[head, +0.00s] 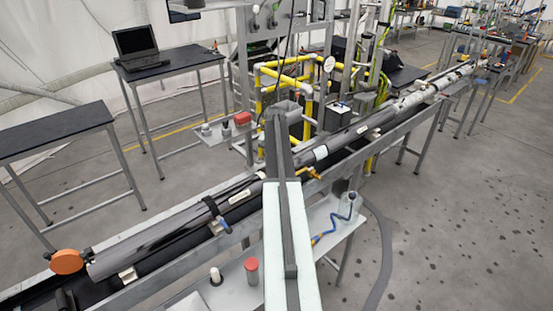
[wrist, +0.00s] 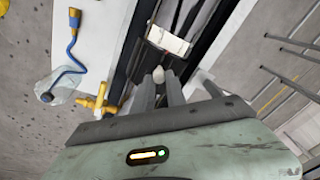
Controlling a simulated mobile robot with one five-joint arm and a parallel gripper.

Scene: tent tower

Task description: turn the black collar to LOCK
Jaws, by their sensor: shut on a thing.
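The long dark tube (head: 180,226) lies in its trough and runs diagonally through the head view. In the wrist view my gripper (wrist: 160,84) reaches to the tube line, just short of a white label block (wrist: 168,39). Its two grey fingers are shut on a small pale rounded piece (wrist: 158,74). I cannot tell whether this piece belongs to the black collar. In the head view my arm covers this part of the tube and the fingertips.
A yellow fitting (wrist: 98,101) is left of my fingers in the wrist view, near a blue hose (wrist: 66,67). In the head view a red-lidded jar (head: 252,270) stands on the front shelf. A yellow pipe frame (head: 262,98) stands behind the tube.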

